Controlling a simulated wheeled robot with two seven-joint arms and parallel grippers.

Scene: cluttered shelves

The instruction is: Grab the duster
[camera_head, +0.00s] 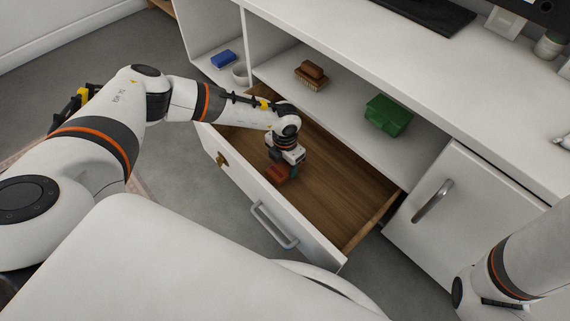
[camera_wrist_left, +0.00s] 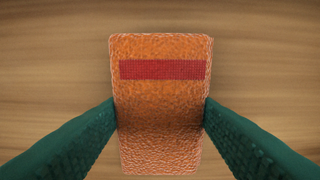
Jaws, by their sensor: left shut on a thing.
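The duster (camera_wrist_left: 160,95), an orange block with a rough woven surface and a red stripe, fills the middle of the left wrist view. It also shows as a small reddish shape (camera_head: 277,174) in the open drawer in the head view. My left gripper (camera_head: 288,168) points down into the drawer. In the left wrist view its green fingers (camera_wrist_left: 160,118) press on both sides of the duster, shut on it. Wood grain shows around and beneath it. My right gripper is out of view; only part of that arm shows at the lower right.
The drawer (camera_head: 345,195) is pulled out, with bare wood right of my left gripper. On the shelf above are a brown brush (camera_head: 312,74), a green box (camera_head: 388,115), a blue block (camera_head: 224,58) and a white cup (camera_head: 240,74). A closed cabinet door (camera_head: 460,200) stands right.

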